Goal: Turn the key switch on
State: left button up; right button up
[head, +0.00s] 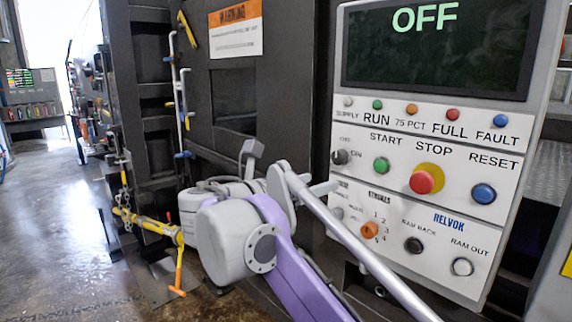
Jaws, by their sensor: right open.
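The control panel (430,140) stands on the right, its screen (440,45) reading OFF. A small dark switch (340,157), which looks like the key switch, sits at the panel's left edge beside an ON label, left of the green START button (381,166). Its exact turn is too small to tell. My right gripper (288,170) is open and appears empty, left of and slightly below this switch, apart from it. Its arm partly hides the gripper and the panel's lower left. My left gripper is not in view.
The panel also holds a red STOP button (422,182), a blue RESET button (484,194), an orange selector (370,230) and RAM buttons. Dark machine doors (235,110) stand behind my arm.

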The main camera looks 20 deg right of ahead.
aim_at(336, 158)
jog(key=shift+n+t+h, duration=0.3)
jog(key=shift+n, duration=0.2)
jog(key=w+d, duration=0.2)
jog(key=w+d+r, duration=0.1)
jog(key=w+d, duration=0.1)
jog(key=d, duration=0.1)
jog(key=w+d+r, duration=0.1)
jog(key=w+d, duration=0.1)
jog(key=shift+d+r, duration=0.1)
jog(key=shift+d, duration=0.3)
jog(key=shift+c, duration=0.2)
grip_shut()
